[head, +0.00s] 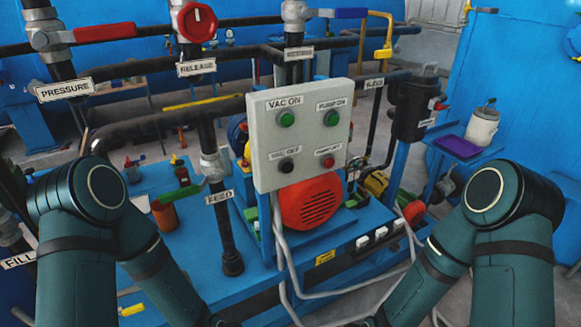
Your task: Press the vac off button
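A light grey control panel (306,130) stands upright near the middle of the head view. Its lower left button, the vac off button (287,165), is small and black, below a label that seems to read VAC OFF. The green vac on button (286,119) is above it. Another green button (331,118) is at the upper right, and a red button (327,162) is at the lower right. Nothing covers the panel's front. Both my forearms run down past the bottom edge of the picture, so neither gripper is in view.
A red motor cover (311,201) sits just below the panel. A vertical feed pipe (216,178) stands to its left, and a dark cylinder (410,108) to its right. Pipes with a red-handled valve (103,32) cross behind. Grey cables (282,240) hang below the panel.

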